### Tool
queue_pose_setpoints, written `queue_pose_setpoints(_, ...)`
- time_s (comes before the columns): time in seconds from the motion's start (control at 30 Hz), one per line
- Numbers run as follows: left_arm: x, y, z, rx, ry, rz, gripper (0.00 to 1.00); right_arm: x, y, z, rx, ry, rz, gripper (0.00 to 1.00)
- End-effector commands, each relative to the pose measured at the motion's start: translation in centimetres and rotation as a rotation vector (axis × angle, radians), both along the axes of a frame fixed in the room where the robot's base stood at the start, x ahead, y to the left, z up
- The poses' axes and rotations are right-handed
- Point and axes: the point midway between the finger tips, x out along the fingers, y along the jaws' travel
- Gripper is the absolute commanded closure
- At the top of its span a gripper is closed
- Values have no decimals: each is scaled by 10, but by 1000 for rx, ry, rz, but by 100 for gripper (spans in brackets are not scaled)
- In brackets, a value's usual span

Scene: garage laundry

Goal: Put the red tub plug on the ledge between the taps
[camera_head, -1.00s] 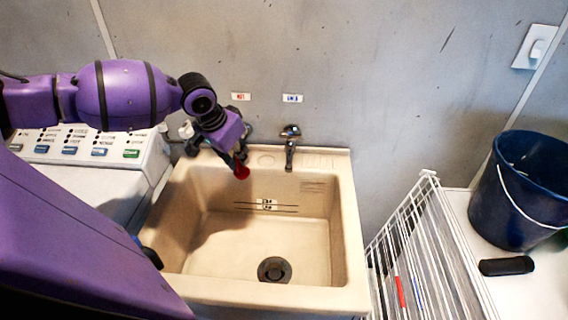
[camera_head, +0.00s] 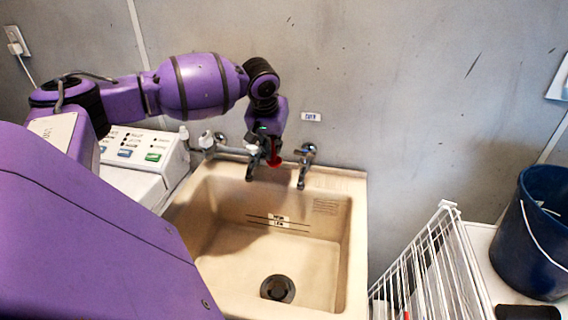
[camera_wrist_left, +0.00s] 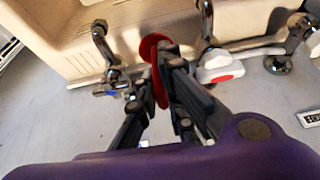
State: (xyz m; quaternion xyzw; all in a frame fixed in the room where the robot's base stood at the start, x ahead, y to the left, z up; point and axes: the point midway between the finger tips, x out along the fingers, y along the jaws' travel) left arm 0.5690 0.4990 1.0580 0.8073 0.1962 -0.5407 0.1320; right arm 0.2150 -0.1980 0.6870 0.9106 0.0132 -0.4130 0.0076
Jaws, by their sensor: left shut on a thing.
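The red tub plug (camera_head: 274,161) is held in my left gripper (camera_head: 268,150), which is shut on it. In the left wrist view the red plug (camera_wrist_left: 155,62) stands edge-on between the fingertips (camera_wrist_left: 160,72). In the head view the plug is over the back ledge (camera_head: 332,176) of the beige sink, between the left tap (camera_head: 252,170) and the right tap (camera_head: 304,170). I cannot tell whether the plug touches the ledge. The gripper partly hides the left tap. My right gripper is not in view.
The sink basin (camera_head: 232,248) is empty, with a dark drain (camera_head: 277,288) at its bottom. A white machine with buttons (camera_head: 140,150) stands at the left. A white wire rack (camera_head: 425,262) and a blue bucket (camera_head: 535,235) are at the right. The wall rises close behind the taps.

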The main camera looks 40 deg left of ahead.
Motion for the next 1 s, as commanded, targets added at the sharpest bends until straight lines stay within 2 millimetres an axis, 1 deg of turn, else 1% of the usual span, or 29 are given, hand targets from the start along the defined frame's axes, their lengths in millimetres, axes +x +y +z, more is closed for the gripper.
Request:
queue_pose_setpoints(0.03,14,4,-9,-5,1,3,100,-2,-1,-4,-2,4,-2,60)
queue_pose_setpoints(0.07,20,8,-13,-5,2,3,100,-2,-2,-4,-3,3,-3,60)
queue_pose_setpoints(0.1,24,10,-23,-4,4,1,100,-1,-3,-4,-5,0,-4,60)
queue_pose_setpoints(0.2,38,17,-40,-3,2,1,100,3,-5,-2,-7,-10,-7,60)
queue_pose_setpoints(0.33,50,23,-54,-1,0,0,100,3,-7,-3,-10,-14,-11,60)
queue_pose_setpoints(0.57,59,28,-66,0,-1,-1,100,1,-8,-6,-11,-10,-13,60)
queue_pose_setpoints(0.7,59,28,-87,-1,1,-2,100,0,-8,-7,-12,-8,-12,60)
queue_pose_setpoints(0.77,59,28,-93,0,-1,-2,100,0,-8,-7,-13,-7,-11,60)
queue_pose_setpoints(1.0,59,28,-95,1,-3,-1,100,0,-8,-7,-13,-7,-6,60)
